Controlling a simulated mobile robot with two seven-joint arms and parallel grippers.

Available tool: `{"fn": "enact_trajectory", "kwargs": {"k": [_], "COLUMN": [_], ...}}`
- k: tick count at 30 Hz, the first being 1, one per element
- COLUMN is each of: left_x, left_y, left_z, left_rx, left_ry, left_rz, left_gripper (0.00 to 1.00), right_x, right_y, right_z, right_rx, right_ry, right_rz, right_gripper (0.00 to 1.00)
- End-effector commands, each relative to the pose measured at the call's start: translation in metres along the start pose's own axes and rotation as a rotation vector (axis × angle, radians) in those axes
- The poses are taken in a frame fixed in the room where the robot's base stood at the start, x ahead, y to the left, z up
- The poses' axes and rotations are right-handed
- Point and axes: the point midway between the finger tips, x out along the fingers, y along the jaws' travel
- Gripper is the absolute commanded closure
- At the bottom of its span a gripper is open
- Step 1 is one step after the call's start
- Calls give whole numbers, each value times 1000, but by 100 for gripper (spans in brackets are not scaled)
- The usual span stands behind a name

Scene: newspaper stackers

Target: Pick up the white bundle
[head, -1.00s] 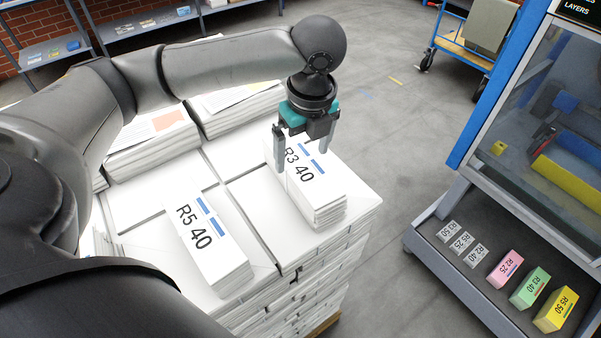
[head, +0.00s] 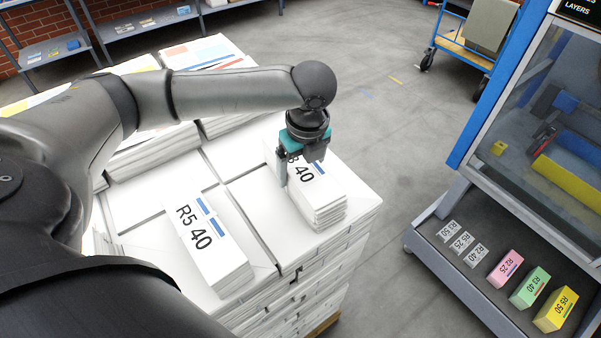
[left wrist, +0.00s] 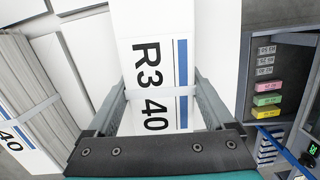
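A white bundle marked R3 40 (head: 318,196) lies on the right part of the stacked white sheets. It also fills the middle of the left wrist view (left wrist: 155,40), with blue bars and a pale band across it. My left gripper (head: 301,165) is low over the bundle's far end, pointing down. In the left wrist view, its fingers (left wrist: 161,88) are spread apart, one on each side of the bundle. Contact with its sides cannot be made out. Another white bundle, marked R5 40 (head: 212,250), lies to the left on the stack. My right gripper is not in view.
The tall stack of white sheets (head: 262,195) stands on a wooden pallet. At right, a cabinet shelf (head: 440,262) carries pink (head: 506,268), green (head: 530,287) and yellow (head: 556,309) blocks. A blue cart (head: 468,45) stands behind. Grey floor between stack and cabinet is clear.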

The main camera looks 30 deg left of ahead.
Motion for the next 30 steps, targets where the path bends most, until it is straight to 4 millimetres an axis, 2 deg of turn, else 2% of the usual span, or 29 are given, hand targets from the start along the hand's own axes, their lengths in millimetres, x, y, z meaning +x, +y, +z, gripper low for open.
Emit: {"fn": "enact_trajectory", "kwargs": {"k": [2,22,30], "left_x": [0,-1,-3], "left_y": [0,0,-2], "left_z": [0,0,1], "left_rx": [0,0,-2], "left_ry": [0,0,-2], "left_rz": [0,0,-6], "left_gripper": [24,99,100], "right_x": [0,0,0], "right_y": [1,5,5], "right_z": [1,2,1], "right_rx": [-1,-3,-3], "right_ry": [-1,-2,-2], "right_rz": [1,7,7], "right_gripper": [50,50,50]}}
